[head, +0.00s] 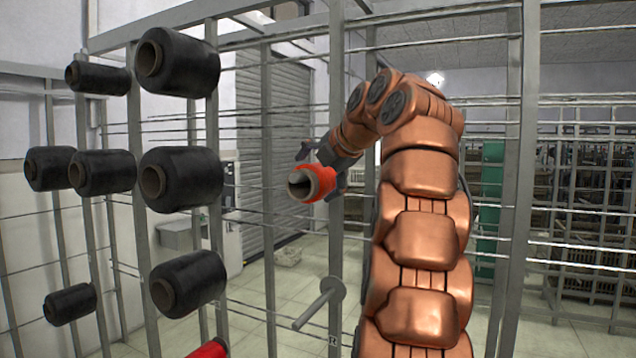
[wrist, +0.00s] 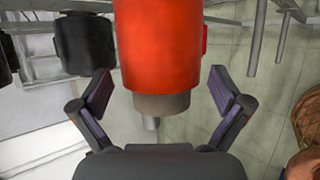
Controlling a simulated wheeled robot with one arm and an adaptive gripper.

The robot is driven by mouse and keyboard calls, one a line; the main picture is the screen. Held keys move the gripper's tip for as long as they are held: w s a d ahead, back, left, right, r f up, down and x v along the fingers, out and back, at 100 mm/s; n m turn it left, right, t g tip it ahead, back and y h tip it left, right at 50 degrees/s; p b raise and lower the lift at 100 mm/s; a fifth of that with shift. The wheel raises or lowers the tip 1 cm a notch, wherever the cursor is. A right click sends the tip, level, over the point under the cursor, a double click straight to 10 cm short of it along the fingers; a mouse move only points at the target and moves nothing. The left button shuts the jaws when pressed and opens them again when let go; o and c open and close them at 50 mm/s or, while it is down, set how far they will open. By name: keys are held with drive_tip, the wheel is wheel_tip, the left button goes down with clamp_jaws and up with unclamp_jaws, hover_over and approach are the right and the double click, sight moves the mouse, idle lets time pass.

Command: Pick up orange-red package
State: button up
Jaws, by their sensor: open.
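The orange-red package (head: 318,183) is a bobbin with a grey-brown core tube, its open end facing the camera in the head view. In the wrist view the package (wrist: 160,45) fills the top centre, its core end pointing down toward my palm. My gripper (head: 328,165) is open at the package in the head view, partly hidden behind it. In the wrist view my gripper (wrist: 161,88) has one finger on each side of the package, with a gap showing on both sides. I cannot tell how deep the package sits between the fingers.
Several black bobbins (head: 182,179) hang on the grey rack at left. A bare peg (head: 318,305) sticks out below the package. Another red item (head: 210,349) shows at the bottom edge. A rack upright (head: 337,90) stands close by my gripper.

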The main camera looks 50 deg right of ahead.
drive_tip(key=shift+p+x, duration=0.3)
drive_tip(key=shift+x, duration=1.1)
drive_tip(key=c, duration=1.1)
drive_tip(key=shift+a+r, duration=0.1)
